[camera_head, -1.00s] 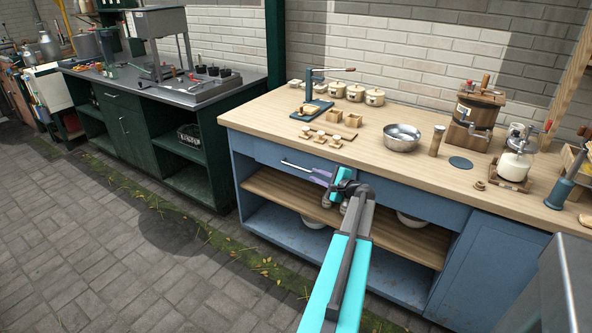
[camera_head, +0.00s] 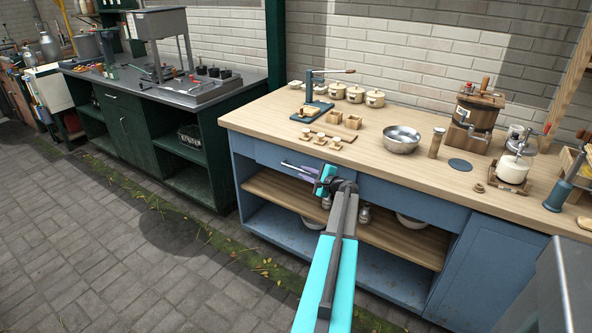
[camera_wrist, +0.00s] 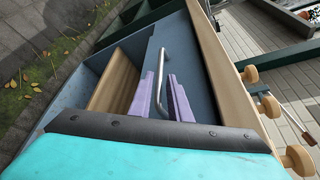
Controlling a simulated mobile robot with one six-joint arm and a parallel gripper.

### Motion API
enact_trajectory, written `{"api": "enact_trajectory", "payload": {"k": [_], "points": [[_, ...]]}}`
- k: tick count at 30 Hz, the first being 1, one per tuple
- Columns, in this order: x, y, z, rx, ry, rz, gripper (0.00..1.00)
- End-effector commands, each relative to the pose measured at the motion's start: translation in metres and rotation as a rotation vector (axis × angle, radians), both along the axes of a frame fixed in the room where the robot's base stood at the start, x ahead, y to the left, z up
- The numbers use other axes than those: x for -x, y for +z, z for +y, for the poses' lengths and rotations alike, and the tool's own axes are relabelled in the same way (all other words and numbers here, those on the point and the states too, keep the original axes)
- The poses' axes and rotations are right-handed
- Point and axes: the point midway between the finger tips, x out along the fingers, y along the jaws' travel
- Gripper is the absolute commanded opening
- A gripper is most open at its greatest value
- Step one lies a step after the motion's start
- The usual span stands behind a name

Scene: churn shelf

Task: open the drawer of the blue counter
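The blue counter (camera_head: 417,202) has a wooden top and a blue drawer front (camera_head: 265,153) at its upper left, which looks flush with the frame. A silver bar handle (camera_head: 291,165) runs along the drawer front; it also shows in the wrist view (camera_wrist: 164,63). My gripper (camera_head: 308,171) is at the right part of the handle. In the wrist view my gripper's two purple fingers (camera_wrist: 161,96) are apart, with the handle in the gap between them. I cannot tell whether either finger touches it.
Below the drawer is an open wooden shelf (camera_head: 275,190) with bowls and jars. The countertop holds a metal bowl (camera_head: 402,138), small wooden pieces and several pots. A dark green counter (camera_head: 128,128) stands to the left. The paved floor (camera_head: 120,250) in front is clear.

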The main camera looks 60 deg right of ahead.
Motion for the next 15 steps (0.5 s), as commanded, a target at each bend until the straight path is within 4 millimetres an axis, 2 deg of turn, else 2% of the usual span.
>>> {"api": "enact_trajectory", "payload": {"k": [9, 15], "points": [[-0.037, -0.008, -0.014, 0.000, 0.001, -0.001, 0.17], [-0.051, -0.011, -0.019, 0.000, 0.000, 0.000, 0.17]]}}
